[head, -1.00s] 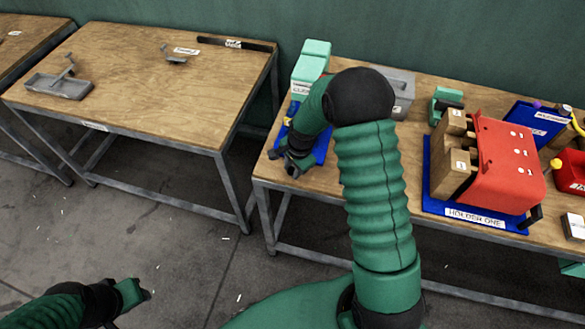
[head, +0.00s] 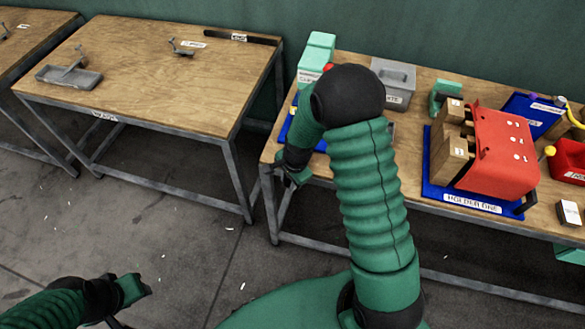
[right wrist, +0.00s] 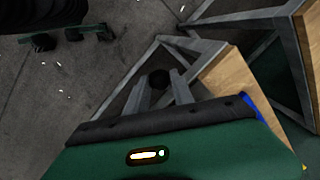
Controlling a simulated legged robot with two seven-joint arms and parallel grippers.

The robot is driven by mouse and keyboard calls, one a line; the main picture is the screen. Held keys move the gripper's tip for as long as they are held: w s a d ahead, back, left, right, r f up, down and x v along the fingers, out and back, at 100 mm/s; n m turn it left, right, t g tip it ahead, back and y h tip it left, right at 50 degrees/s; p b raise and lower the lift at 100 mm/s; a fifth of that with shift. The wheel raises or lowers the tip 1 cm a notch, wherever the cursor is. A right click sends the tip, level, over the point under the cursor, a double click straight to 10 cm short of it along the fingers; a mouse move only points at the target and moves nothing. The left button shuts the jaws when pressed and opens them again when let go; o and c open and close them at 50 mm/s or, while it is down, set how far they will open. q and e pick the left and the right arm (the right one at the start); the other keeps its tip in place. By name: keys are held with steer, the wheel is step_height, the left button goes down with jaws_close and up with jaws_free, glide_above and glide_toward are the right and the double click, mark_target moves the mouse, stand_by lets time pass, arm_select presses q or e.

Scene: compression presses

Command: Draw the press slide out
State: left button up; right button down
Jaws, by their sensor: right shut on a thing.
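The press is a mint-green block (head: 316,52) on a blue base (head: 287,128) at the left end of the right-hand table. My right arm hides much of it, and its slide cannot be made out clearly. My right gripper (head: 294,178) is at the table's front edge, just in front of the blue base. In the right wrist view its grey fingers (right wrist: 162,90) are shut on a dark round knob (right wrist: 158,77), with floor and table frame beyond. My left gripper (head: 138,290) hangs empty over the floor at lower left; its jaw opening is unclear.
A grey bin (head: 397,78) is behind my right arm. The left table (head: 150,85) holds a grey tray (head: 65,77). A floor gap separates the tables.

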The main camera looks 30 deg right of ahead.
steer(key=shift+s+a+r, duration=0.15)
steer(key=shift+a, duration=0.4)
steer(key=shift+d+f, duration=0.2)
steer(key=shift+d, duration=0.35)
steer(key=c, duration=1.3)
jaws_free()
steer(key=shift+d+f, duration=0.15)
steer(key=shift+d, duration=0.05)
steer(key=shift+o, duration=1)
steer(key=shift+a, duration=0.1)
steer(key=shift+a+r, duration=0.25)
steer(key=shift+a, duration=0.15)
steer(key=shift+r, duration=0.25)
arm_select(q)
steer(key=shift+r+p, duration=0.35)
arm_select(e)
step_height(320, 180, up, 16)
steer(key=s, duration=0.2)
steer(key=shift+s, duration=0.4)
arm_select(q)
steer(key=shift+d, duration=0.15)
arm_select(e)
steer(key=shift+d+f, duration=0.1)
steer(key=shift+d, duration=0.2)
